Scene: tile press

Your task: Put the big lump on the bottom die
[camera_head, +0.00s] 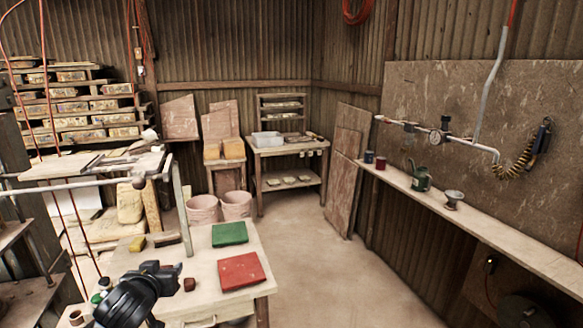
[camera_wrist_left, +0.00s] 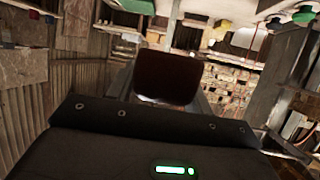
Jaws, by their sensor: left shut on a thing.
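My left gripper (camera_head: 172,274) is at the lower left of the head view, over the near part of the workbench. It is shut on a dark reddish-brown lump (camera_wrist_left: 168,77), which shows as a block in front of the jaws in the left wrist view. In the head view a small reddish-brown lump (camera_head: 189,285) appears just right of and below the fingers; I cannot tell whether it is the held one. I cannot make out the bottom die in either view. My right gripper is not in view.
The pale workbench (camera_head: 205,262) holds a green slab (camera_head: 230,234), a red slab (camera_head: 241,271) and a yellow block (camera_head: 137,244). A metal-framed stand (camera_head: 105,181) rises at the left. Pink buckets (camera_head: 236,206) stand behind the bench. The floor to the right is clear.

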